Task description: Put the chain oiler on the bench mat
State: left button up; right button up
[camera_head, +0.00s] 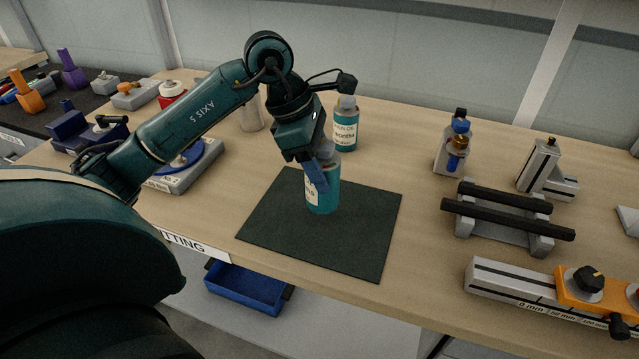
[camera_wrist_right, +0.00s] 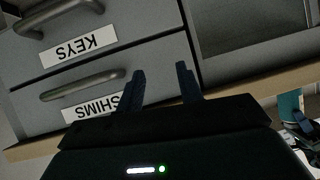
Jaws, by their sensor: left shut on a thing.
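A teal bottle (camera_head: 324,198) with a white label is in my left gripper (camera_head: 318,175), over the dark bench mat (camera_head: 360,235). It looks upright, near the mat's back part; I cannot tell whether its base touches the mat. My left gripper is shut on its upper part and hides some of it. A second, similar teal bottle (camera_head: 345,132) stands on the bench behind the mat, its label partly reading "OIL". The held bottle's label is too covered to read. My right gripper (camera_wrist_right: 160,82) shows in the right wrist view, fingers apart and empty.
A grey rack with black bars (camera_head: 510,215) and an orange-and-grey gauge (camera_head: 570,290) stand right of the mat. A blue turntable (camera_head: 185,165) is at left. A blue bin (camera_head: 245,287) is below the bench edge. Drawers (camera_wrist_right: 100,60) face my right gripper.

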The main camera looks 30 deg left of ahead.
aim_at(327, 203)
pick_arm(q)
notch_tip(327, 203, down, 4)
dwell(0.4)
jog(key=shift+f, duration=0.15)
jog(key=o, duration=0.9)
jog(key=shift+c, duration=0.2)
jog(key=o, duration=0.4)
